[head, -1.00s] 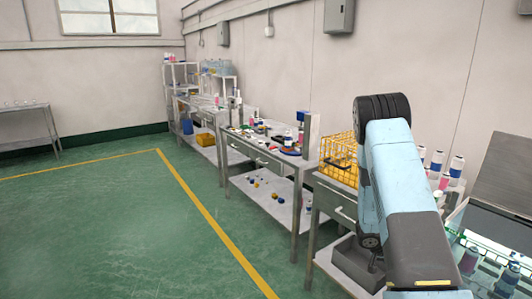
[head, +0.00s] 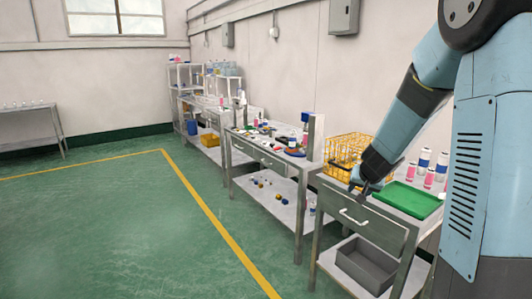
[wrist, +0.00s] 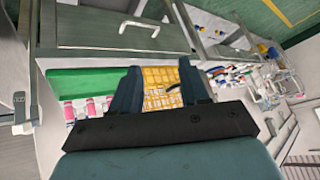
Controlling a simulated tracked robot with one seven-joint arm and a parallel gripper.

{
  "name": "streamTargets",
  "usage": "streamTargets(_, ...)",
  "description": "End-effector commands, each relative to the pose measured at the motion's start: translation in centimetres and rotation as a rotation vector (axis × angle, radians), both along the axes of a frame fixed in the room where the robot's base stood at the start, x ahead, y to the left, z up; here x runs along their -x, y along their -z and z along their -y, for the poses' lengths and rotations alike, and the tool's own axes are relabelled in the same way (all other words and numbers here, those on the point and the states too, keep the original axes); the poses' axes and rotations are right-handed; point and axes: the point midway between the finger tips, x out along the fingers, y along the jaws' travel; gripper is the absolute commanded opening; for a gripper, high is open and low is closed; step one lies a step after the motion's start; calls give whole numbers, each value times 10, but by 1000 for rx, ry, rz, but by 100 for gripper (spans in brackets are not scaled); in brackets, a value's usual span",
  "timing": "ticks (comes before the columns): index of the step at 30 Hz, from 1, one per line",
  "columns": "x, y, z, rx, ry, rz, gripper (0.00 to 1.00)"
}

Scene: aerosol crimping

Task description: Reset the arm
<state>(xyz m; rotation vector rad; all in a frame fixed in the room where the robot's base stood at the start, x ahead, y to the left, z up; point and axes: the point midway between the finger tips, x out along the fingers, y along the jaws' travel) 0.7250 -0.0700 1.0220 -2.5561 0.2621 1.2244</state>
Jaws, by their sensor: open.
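My gripper (head: 366,186) hangs at the end of my blue arm, over the front left part of the near bench, close to the yellow wire basket. In the wrist view my gripper (wrist: 160,88) is open, with its two dark fingers apart and nothing between them. Beyond the fingers lie the yellow wire basket (wrist: 163,76) and a green mat (wrist: 82,82). In the head view the basket (head: 340,150) stands partly behind my gripper, and the green mat (head: 405,199) lies on the bench to the right of it.
Several cans (head: 424,160) stand behind the mat. A drawer (head: 352,215) and a grey bin (head: 365,262) are below the bench top. A second bench (head: 270,155) with small parts stands to the left. Green floor (head: 110,230) is clear at the left.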

Motion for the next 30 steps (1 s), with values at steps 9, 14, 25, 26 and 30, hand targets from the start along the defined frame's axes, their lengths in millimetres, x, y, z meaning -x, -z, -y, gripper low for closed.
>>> streamTargets(9,66,-77,-50,-58,-168,12,45)
streamTargets(14,109,-104,-68,-61,-240,-6,45)
streamTargets(25,217,-143,-86,4,-338,-81,45)
streamTargets(26,226,-145,-86,15,-342,-89,45)
streamTargets(30,268,-151,-83,62,-345,-124,45)
